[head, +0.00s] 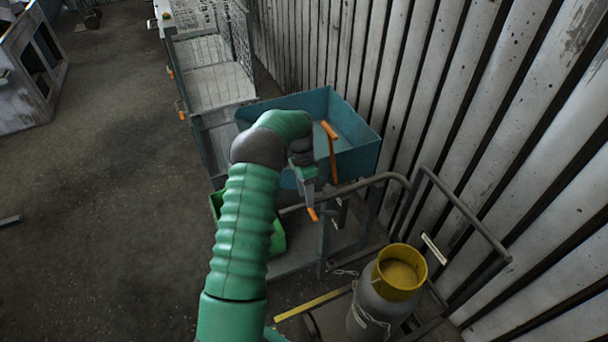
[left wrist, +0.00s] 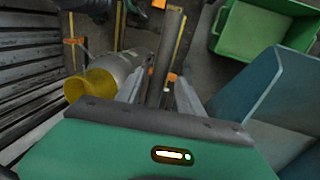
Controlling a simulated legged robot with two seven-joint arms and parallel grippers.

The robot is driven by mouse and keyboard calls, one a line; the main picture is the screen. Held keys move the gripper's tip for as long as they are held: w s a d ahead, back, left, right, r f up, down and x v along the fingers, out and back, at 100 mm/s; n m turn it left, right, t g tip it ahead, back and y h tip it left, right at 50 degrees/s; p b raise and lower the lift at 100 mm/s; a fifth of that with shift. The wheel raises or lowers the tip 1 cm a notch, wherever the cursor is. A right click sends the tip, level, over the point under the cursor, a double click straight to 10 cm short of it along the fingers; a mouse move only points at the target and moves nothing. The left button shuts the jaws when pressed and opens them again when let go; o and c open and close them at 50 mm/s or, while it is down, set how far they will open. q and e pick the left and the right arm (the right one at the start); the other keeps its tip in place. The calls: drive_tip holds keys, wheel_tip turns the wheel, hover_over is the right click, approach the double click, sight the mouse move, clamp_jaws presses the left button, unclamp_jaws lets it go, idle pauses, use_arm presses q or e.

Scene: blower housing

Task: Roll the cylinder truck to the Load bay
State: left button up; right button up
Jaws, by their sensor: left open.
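The cylinder truck carries an upright grey gas cylinder (head: 372,307) with a yellow collar (head: 400,276), at the lower right by the wall. Its grey tubular handle (head: 372,183) reaches left toward my left gripper (head: 325,205). The left gripper is open, with its fingers pointing down at the bar. In the left wrist view a grey bar (left wrist: 168,52) runs between the two parted fingers (left wrist: 160,92); contact cannot be told. The cylinder (left wrist: 120,66) lies left of them. The truck's lower frame is partly hidden. I cannot make out a marked Load bay.
A blue open bin (head: 352,128) stands just beyond the gripper, and a green crate (head: 278,238) is partly behind my arm. A wire cage trolley (head: 215,88) stands farther back. The corrugated wall (head: 480,110) closes the right side. Open floor (head: 105,200) lies to the left.

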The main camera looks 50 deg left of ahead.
use_arm(q)
wheel_tip(320, 180, up, 14)
drive_tip(key=w+a, duration=0.1)
drive_tip(key=a, duration=0.1)
drive_tip(key=shift+a+f, duration=0.15)
drive_tip(key=shift+a, duration=0.25)
